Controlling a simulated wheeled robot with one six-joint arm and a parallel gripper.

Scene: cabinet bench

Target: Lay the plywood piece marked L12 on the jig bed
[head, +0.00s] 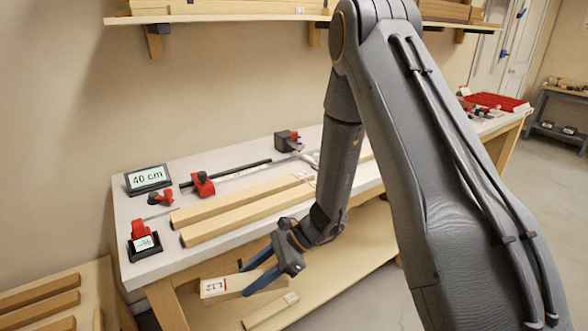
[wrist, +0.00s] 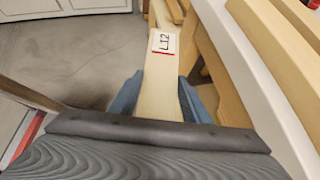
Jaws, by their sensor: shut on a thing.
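The pale plywood piece (head: 235,283) has a white label reading L12 near its end. In the head view it is in front of the bench's front edge, above the lower shelf. My gripper (head: 262,277) has its blue fingers shut on it. In the wrist view the L12 piece (wrist: 160,88) runs away from me between the two fingers (wrist: 159,100), its label (wrist: 163,43) facing up. Two long pale wooden strips (head: 243,213) lie side by side on the white bench top (head: 150,265). I cannot tell for sure which part is the jig bed.
A sign reading 40 cm (head: 148,179) stands at the bench's back left. Red clamps (head: 203,184), a dark bar (head: 232,171) and a small labelled stand (head: 144,242) are on the bench. Another labelled strip (head: 270,311) lies on the lower shelf. More wood lies lower left (head: 40,305).

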